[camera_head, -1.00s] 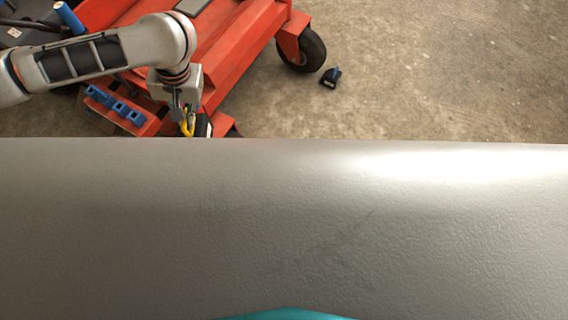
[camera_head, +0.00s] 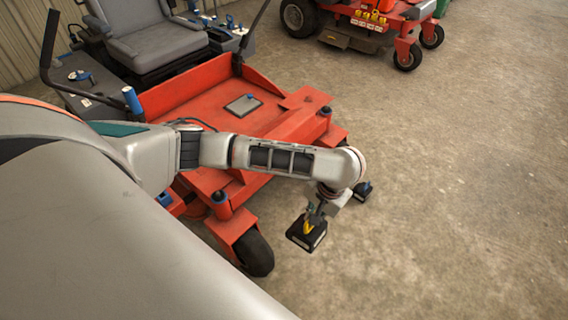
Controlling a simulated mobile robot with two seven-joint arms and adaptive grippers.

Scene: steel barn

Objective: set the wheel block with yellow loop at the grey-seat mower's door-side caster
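The wheel block with yellow loop (camera_head: 306,234) is black and hangs from my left gripper (camera_head: 316,214), which appears shut on its yellow loop. The block is over the concrete, to the right of the near front caster (camera_head: 255,253) and apart from it; its height above the floor is hard to tell. The grey-seat mower (camera_head: 215,95) is red, with a grey seat (camera_head: 150,45). Its other front caster (camera_head: 341,139) is mostly hidden behind my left arm. My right gripper is not in view.
Another red mower (camera_head: 370,25) with yellow parts stands at the top right. A corrugated wall (camera_head: 25,40) is at the top left. Open concrete (camera_head: 470,190) fills the right side. My own grey body covers the lower left.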

